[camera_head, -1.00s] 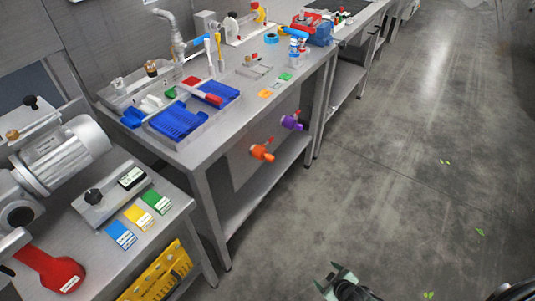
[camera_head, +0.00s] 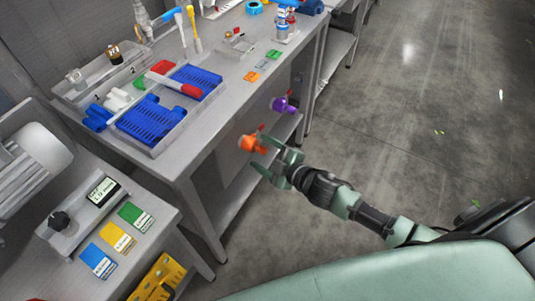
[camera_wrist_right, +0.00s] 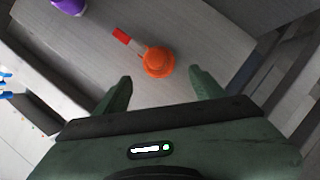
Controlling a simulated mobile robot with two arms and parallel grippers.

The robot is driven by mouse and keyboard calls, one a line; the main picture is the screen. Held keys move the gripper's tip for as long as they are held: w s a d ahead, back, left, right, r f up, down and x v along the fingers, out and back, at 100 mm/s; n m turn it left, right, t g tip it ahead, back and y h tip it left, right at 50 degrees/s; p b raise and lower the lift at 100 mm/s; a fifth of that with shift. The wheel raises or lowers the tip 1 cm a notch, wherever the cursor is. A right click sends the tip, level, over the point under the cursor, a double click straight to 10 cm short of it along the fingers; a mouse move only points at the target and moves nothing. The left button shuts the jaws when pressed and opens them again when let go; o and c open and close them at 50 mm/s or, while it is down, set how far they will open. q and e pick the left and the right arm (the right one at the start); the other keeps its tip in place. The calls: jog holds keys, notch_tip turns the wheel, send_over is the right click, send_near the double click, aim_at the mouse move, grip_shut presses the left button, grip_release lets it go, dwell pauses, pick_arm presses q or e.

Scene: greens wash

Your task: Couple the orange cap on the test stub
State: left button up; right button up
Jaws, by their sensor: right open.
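The orange cap (camera_head: 247,143) is at the grey panel on the side of the sink table, below the tabletop. It has a red lever beside it. In the right wrist view the orange cap (camera_wrist_right: 158,62) lies ahead of my fingertips, roughly centred between them. My right gripper (camera_head: 268,156) is open and empty, just right of the cap, with a small gap seeming to remain; its two green fingers also show in the right wrist view (camera_wrist_right: 160,82). I cannot make out a separate test stub. My left gripper is not in view.
A purple fitting (camera_head: 282,104) sits on the same panel, farther back. Blue racks (camera_head: 152,122) stand in a tray on the tabletop. A lower shelf (camera_head: 237,200) runs under the table. A side bench (camera_head: 152,238) with coloured cards stands at left. The floor at right is open.

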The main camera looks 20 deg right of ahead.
aim_at(254, 147)
jog(key=x, duration=0.4)
jog(key=shift+f, duration=0.1)
jog(key=shift+w+a+f, duration=0.1)
jog(key=shift+w+a, duration=0.1)
jog(key=shift+w, duration=0.3)
jog(key=c, duration=0.4)
grip_shut()
jog(key=shift+s+d, duration=0.1)
